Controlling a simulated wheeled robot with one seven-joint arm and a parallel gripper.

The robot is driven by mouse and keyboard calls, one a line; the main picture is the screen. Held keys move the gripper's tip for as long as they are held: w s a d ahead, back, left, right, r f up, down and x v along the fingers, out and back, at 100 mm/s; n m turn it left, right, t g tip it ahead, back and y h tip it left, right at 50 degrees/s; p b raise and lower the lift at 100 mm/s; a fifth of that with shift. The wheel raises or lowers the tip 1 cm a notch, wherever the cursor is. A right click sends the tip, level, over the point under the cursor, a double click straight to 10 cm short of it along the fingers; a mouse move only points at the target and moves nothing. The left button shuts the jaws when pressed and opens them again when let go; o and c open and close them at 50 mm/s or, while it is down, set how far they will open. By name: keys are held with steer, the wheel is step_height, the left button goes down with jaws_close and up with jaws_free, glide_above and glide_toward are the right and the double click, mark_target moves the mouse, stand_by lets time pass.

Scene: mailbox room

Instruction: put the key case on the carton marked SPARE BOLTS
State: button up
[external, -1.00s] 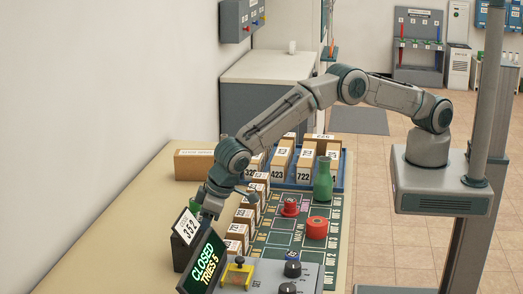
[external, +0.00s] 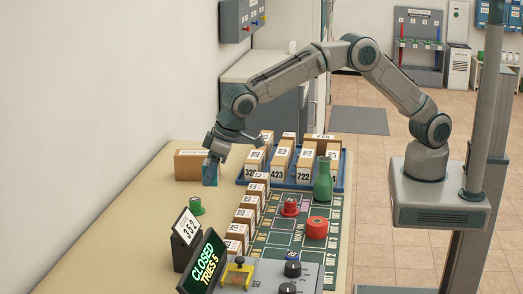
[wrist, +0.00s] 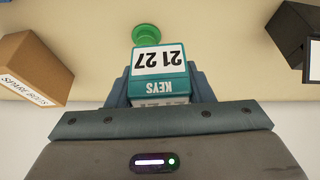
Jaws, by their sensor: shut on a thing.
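The key case (wrist: 158,75) is a small teal box with a white label reading KEYS and 21 27. My gripper (external: 212,160) is shut on it, with a finger on each side in the wrist view. In the external view the case (external: 210,174) hangs below my gripper, in front of the right end of the SPARE BOLTS carton. That brown carton (external: 190,166) lies on the bench near the wall. It also shows at the left of the wrist view (wrist: 35,68), apart from the case. The external view does not settle the case's height over the bench.
A blue tray (external: 240,181) of numbered boxes stands right of the carton. A green spool (external: 195,207) sits on the bench, with the 352 sign (external: 186,240) and CLOSED display (external: 204,262) nearer the camera. A green bottle (external: 323,182) stands farther right. Bare bench lies left.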

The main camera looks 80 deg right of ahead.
steer(key=shift+d+r, duration=0.3)
steer(key=shift+d, duration=0.3)
steer(key=w+d+r+m+h+p, duration=0.1)
steer(key=d+r+m, duration=0.15)
steer(key=d, duration=0.85)
steer(key=w+d+r+m, duration=0.2)
steer(key=d+r, duration=0.1)
steer(key=d, duration=0.8)
steer(key=w+d+r+m+h+p, duration=0.1)
steer(key=d+r+m, duration=0.15)
steer(key=d, duration=0.85)
steer(key=p, duration=0.3)
glide_above(202, 152)
steer(key=s, duration=0.2)
steer(key=shift+n, duration=0.4)
steer(key=f, duration=0.6)
steer(key=shift+w+a, duration=0.25)
steer(key=shift+a, duration=0.05)
step_height(202, 152, down, 4)
steer(key=shift+a+r+p, duration=0.1)
steer(key=shift+r+p, duration=0.05)
steer(key=shift+p, duration=0.75)
steer(key=shift+f, duration=0.25)
